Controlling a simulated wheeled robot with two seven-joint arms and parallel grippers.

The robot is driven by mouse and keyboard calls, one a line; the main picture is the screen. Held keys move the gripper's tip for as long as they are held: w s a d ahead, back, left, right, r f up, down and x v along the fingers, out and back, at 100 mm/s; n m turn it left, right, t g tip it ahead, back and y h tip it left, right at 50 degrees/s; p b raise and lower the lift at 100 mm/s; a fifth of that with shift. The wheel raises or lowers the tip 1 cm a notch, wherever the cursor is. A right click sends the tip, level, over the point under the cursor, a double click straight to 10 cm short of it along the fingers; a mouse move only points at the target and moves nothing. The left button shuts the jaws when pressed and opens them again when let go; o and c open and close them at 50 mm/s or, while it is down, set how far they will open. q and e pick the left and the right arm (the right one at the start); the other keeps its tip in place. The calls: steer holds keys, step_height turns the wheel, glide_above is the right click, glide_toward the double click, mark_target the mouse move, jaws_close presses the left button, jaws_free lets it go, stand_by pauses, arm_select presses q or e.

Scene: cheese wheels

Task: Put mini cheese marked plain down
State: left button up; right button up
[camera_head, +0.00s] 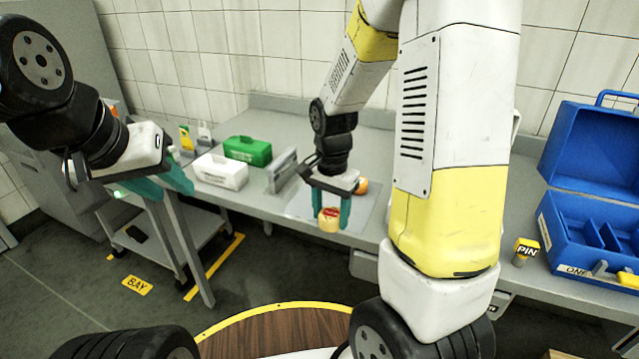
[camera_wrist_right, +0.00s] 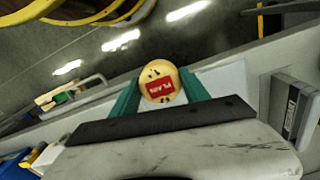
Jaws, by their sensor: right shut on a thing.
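The mini cheese marked plain (camera_head: 329,219) is a small yellow round with a red label; its "PLAIN" label reads in the right wrist view (camera_wrist_right: 160,86). My right gripper (camera_head: 331,214) is shut on it, with teal fingers on both sides, above the front part of the pale mat (camera_head: 305,204) on the bench. Whether the cheese touches anything below cannot be told. An orange round (camera_head: 361,185) sits behind the gripper, partly hidden. My left gripper (camera_head: 150,190) is at the left, away from the bench; its teal fingers show, but their gap is unclear.
A white box (camera_head: 220,172), a green box (camera_head: 248,150) and a grey upright block (camera_head: 282,170) stand left of the mat. A round wooden table (camera_head: 275,330) is in front.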

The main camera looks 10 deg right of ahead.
steer(key=w, duration=0.4)
steer(key=w+d, duration=0.1)
steer(key=w, duration=0.3)
steer(key=w+d+f, duration=0.1)
steer(key=w, duration=0.2)
steer(key=shift+w+d, duration=0.1)
steer(key=shift+w, duration=0.3)
steer(key=shift+f, duration=1.8)
steer(key=shift+f, duration=0.15)
steer(key=o, duration=1.4)
steer(key=shift+o, duration=0.2)
